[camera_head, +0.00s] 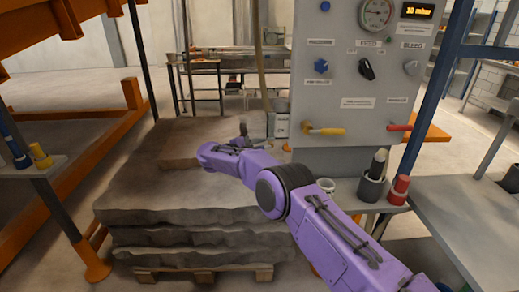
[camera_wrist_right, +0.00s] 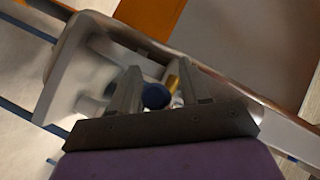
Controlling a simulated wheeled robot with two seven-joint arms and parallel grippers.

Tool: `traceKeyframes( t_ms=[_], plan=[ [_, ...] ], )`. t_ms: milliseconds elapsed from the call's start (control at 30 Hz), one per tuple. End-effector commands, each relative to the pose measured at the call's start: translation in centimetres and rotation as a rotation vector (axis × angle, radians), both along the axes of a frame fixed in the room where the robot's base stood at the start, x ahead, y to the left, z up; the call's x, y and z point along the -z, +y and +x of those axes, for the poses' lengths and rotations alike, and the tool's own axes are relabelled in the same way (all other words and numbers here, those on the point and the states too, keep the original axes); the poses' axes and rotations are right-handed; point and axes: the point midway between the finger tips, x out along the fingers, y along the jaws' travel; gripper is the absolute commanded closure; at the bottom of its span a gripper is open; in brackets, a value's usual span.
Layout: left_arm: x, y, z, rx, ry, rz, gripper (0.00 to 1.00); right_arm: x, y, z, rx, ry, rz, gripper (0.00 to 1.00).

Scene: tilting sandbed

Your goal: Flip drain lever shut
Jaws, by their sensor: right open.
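A grey control panel (camera_head: 345,95) stands right of centre in the head view. A lever with a yellow handle (camera_head: 328,131) lies level at its lower left, and a red-handled lever (camera_head: 400,127) lies at its lower right. The small labels are too blurred to tell which is the drain lever. My right gripper (camera_head: 243,131) is left of the panel, apart from both levers. In the right wrist view its fingers (camera_wrist_right: 155,84) are open, with a blue round part (camera_wrist_right: 156,96) and a small yellow part (camera_wrist_right: 173,83) showing between them, contact unclear. My left gripper is out of view.
A stack of stone slabs (camera_head: 180,210) on a pallet stands below my right arm. A cup with a dark tool (camera_head: 372,186) and a red canister (camera_head: 399,190) stand under the panel. An orange frame (camera_head: 90,180) is at left, and a blue post (camera_head: 434,85) at right.

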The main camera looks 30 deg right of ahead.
Motion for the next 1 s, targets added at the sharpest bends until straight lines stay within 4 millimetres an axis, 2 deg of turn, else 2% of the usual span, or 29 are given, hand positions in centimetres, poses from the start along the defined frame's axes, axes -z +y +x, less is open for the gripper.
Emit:
traceKeyframes(
  t_ms=[33, 133, 167, 333, 567, 833, 867, 900, 1000],
  plan=[
    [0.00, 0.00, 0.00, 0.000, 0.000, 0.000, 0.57, 0.00, -0.01, -0.01, 0.000, 0.000, 0.000, 0.63],
    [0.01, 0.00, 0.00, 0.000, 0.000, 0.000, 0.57, -0.02, -0.01, -0.01, 0.000, 0.000, 0.000, 0.96],
    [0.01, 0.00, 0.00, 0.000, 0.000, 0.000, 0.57, -0.02, -0.01, -0.01, 0.000, 0.000, 0.000, 1.00],
    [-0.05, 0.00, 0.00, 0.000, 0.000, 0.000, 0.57, -0.23, -0.06, -0.01, 0.001, -0.012, 0.019, 1.00],
    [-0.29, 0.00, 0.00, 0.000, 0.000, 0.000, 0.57, -0.93, 0.16, 0.10, 0.001, -0.112, 0.188, 1.00],
    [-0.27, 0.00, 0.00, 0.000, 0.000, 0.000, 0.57, -0.94, 0.28, 0.15, -0.001, -0.120, 0.198, 1.00],
    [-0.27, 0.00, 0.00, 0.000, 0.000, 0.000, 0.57, -0.94, 0.28, 0.15, -0.001, -0.120, 0.197, 0.68],
    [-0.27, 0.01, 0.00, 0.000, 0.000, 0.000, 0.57, -0.95, 0.28, 0.15, 0.000, -0.120, 0.196, 0.55],
    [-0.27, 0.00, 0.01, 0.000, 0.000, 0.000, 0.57, -0.94, 0.28, 0.15, 0.000, -0.120, 0.196, 0.54]
  ],
)
